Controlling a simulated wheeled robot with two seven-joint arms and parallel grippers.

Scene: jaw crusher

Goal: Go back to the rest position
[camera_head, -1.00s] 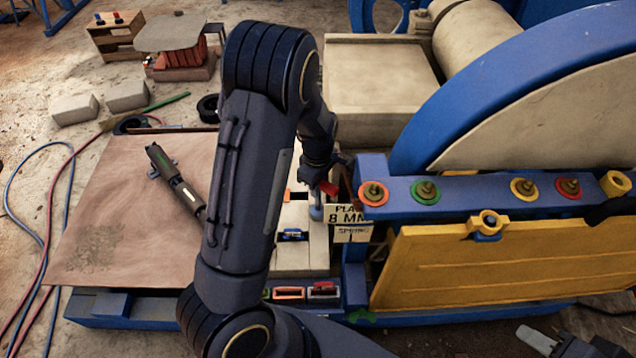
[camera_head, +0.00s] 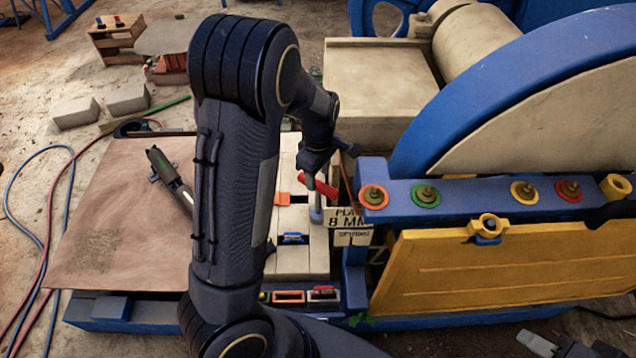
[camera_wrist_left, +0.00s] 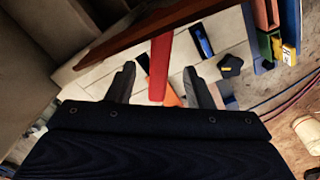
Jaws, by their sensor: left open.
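My left arm crosses the head view, and its gripper (camera_head: 328,162) hangs just above a red handle (camera_head: 318,187) beside the crusher frame. In the left wrist view the gripper's two dark fingers (camera_wrist_left: 159,72) are apart. The red handle (camera_wrist_left: 160,65) shows between and beyond them, and nothing is clearly gripped. Whether a finger touches the handle cannot be told. A grey gripper part (camera_head: 538,343) at the bottom right edge appears to be my right gripper; it is cut off and its jaws cannot be read.
The blue crusher beam (camera_head: 470,195) with coloured rings and the yellow panel (camera_head: 490,265) stand right of the left gripper. A sign reading 8 MM (camera_head: 347,217) is close below it. A brown mat (camera_head: 110,220) with a dark tool (camera_head: 168,172) lies left. Hoses cross the floor.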

